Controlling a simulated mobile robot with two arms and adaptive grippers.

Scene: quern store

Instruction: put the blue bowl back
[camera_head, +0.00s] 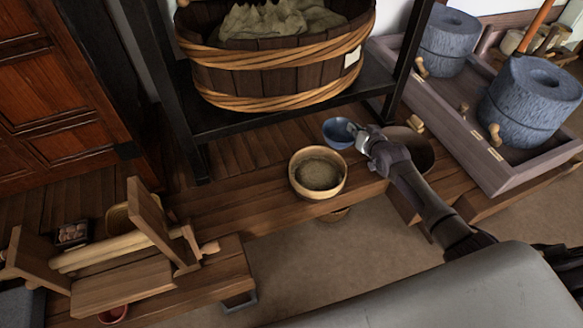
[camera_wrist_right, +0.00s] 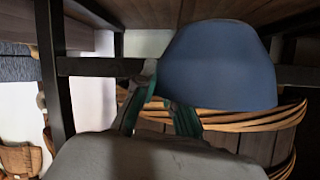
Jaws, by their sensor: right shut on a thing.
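The blue bowl (camera_head: 335,133) is in the middle of the head view, below the large wooden tub, its inside showing. My right gripper (camera_head: 361,135) is shut on the right side of its rim. The bowl's smooth blue outside (camera_wrist_right: 218,68) fills the upper middle of the right wrist view. There the green-sided fingers of my right gripper (camera_wrist_right: 160,95) are at its lower left edge. I cannot tell whether the bowl touches anything beneath it. My left gripper is not in view.
A wooden bowl with grainy contents (camera_head: 318,173) stands close at the front left of the blue bowl. A brown bowl (camera_head: 410,150) sits behind my right arm. The banded tub (camera_head: 275,75) stands on a black rack. Grey millstones (camera_head: 530,100) stand in a tray at right.

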